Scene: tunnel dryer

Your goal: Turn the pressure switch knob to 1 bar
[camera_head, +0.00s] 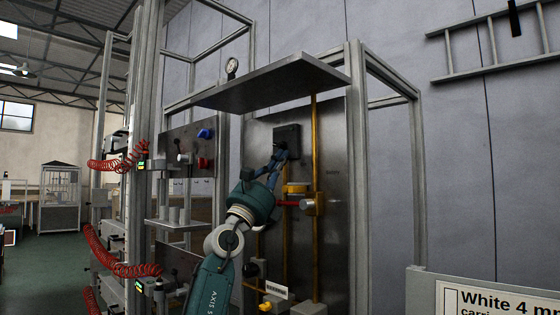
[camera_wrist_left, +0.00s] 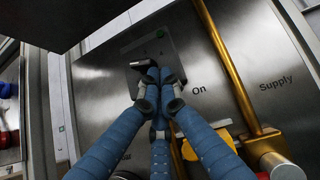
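The pressure switch is a dark box (camera_head: 287,134) on the upper part of the steel panel. In the left wrist view it is a dark plate with a small green mark, and a black knob (camera_wrist_left: 140,65) sticks out from it. My left gripper (camera_head: 279,155) is just below the box. In the left wrist view its blue fingers (camera_wrist_left: 156,78) run close together up to the knob and overlap it. They hide part of the knob, so I cannot tell whether they grip it. No scale or 1 bar mark is readable. My right gripper is out of view.
A yellow vertical pipe (camera_head: 315,140) runs close to the right of the switch. A yellow valve part (camera_head: 296,188) and a red lever (camera_head: 290,204) are below. A metal shelf (camera_head: 270,85) overhangs above. A frame post (camera_head: 357,180) stands at the right.

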